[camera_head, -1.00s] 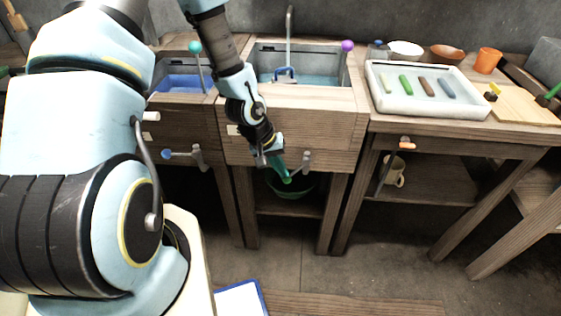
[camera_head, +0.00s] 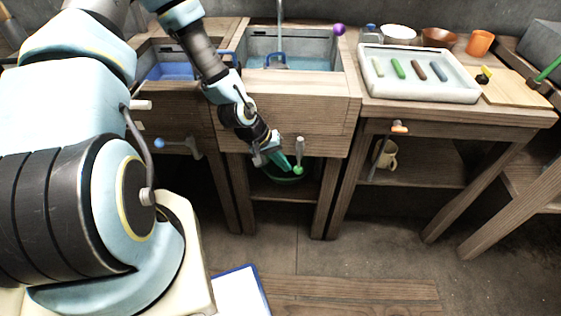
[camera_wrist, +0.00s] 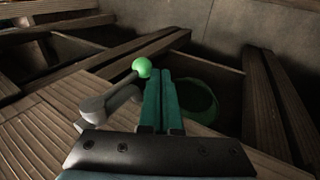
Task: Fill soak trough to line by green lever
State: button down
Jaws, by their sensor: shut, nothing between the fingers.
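The green lever (camera_head: 300,148) is a grey handle on the front of the middle basin cabinet, hanging about straight down with a green ball at its end. In the wrist view the green ball (camera_wrist: 141,67) is just left of my fingertips. My gripper (camera_head: 288,167) is shut and empty, its teal fingers close beside the ball on the left in the head view. I cannot tell whether they touch it. I cannot make out a fill line.
A purple ball (camera_head: 339,29) stands by the middle trough. A green bowl (camera_head: 283,180) lies under the middle cabinet.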

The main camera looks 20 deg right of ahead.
jog(key=shift+s+d+f, duration=0.25)
jog(key=shift+d, duration=0.1)
dwell(0.5)
